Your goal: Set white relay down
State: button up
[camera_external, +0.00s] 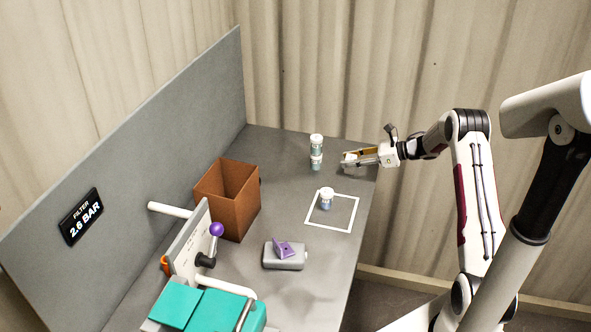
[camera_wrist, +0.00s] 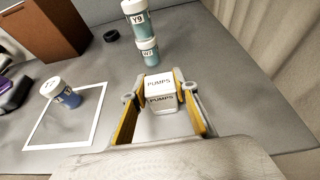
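The white relay (camera_wrist: 160,88) is a small pale block marked "PUMPS" and sits between my fingertips in the wrist view. My gripper (camera_external: 349,159) reaches in low over the right back part of the table in the external view. In the wrist view, my gripper (camera_wrist: 160,86) has a yellow-padded finger on each side of the relay, and it appears shut on it. The relay's lower part is shaded, and I cannot tell whether it touches the table.
Two stacked jars (camera_external: 316,152) stand left of my gripper. A white-lidded jar (camera_external: 326,199) stands inside a white square outline (camera_external: 333,227). A brown open box (camera_external: 228,206), a grey case (camera_external: 285,257) with a purple piece and a teal-covered tank (camera_external: 208,308) are farther left.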

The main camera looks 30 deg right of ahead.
jog(key=c, duration=0.4)
jog(key=shift+r, duration=5)
jog(key=shift+r, duration=0.15)
jog(key=shift+r, duration=0.2)
notch_tip(320, 180, up, 5)
send_over(351, 158)
jog(key=w+a, duration=0.2)
jog(key=a, duration=1.9)
jog(key=shift+s+f, duration=0.2)
jog(key=shift+f, duration=2.5)
